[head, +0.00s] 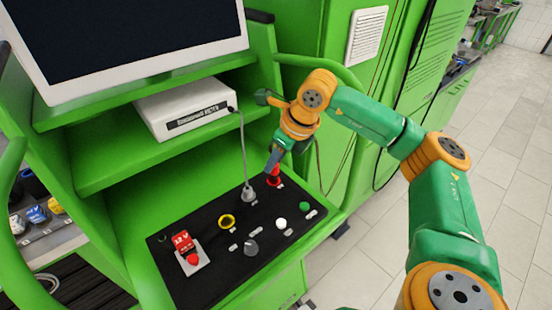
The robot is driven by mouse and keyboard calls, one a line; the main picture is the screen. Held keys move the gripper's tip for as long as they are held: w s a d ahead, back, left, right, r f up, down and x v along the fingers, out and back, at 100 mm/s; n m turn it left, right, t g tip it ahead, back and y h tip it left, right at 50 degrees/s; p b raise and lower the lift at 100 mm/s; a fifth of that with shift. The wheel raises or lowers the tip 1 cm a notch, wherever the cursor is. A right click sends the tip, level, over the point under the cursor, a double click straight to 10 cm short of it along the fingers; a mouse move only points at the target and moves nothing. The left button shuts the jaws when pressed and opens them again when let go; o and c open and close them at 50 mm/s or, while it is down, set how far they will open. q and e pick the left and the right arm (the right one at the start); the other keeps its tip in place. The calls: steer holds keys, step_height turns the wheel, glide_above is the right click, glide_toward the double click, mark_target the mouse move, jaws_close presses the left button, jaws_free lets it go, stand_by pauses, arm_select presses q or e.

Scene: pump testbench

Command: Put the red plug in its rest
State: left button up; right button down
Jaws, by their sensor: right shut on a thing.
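The red plug (274,179) is at the back right of the black control panel (205,272). My right gripper (273,166) points down and is shut on the top of the plug. The plug's lower end is at the panel surface; I cannot tell whether it is seated in a rest or just above it. The rest itself cannot be made out under the plug. My left gripper is out of view.
A grey plug (249,194) with a cable to the white meter box (186,107) stands left of the red plug. The panel also bears a red switch (192,258), a yellow ring (227,221), a grey knob (251,247), a white button (281,223) and a green button (304,206). A monitor (130,40) is above.

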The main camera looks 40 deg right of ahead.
arm_select(q)
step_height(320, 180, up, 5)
steer(key=p, duration=0.4)
arm_select(e)
steer(key=w+d+r+m+h, duration=0.2)
steer(key=w+m+h, duration=0.2)
steer(key=m, duration=0.8)
steer(key=shift+m+g+h, duration=0.4)
steer(key=shift+m+g, duration=0.2)
steer(key=shift+m, duration=0.1)
steer(key=f+b, duration=0.2)
steer(key=f, duration=0.2)
steer(key=f+b, duration=0.3)
steer(key=f, duration=0.1)
steer(key=shift+w+d+f, duration=0.15)
steer(key=shift+w+d, duration=0.05)
steer(key=shift+f, duration=0.15)
arm_select(q)
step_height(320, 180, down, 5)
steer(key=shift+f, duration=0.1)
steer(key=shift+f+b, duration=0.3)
steer(key=shift+b, duration=0.1)
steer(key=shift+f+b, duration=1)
arm_select(e)
steer(key=shift+f, duration=0.95)
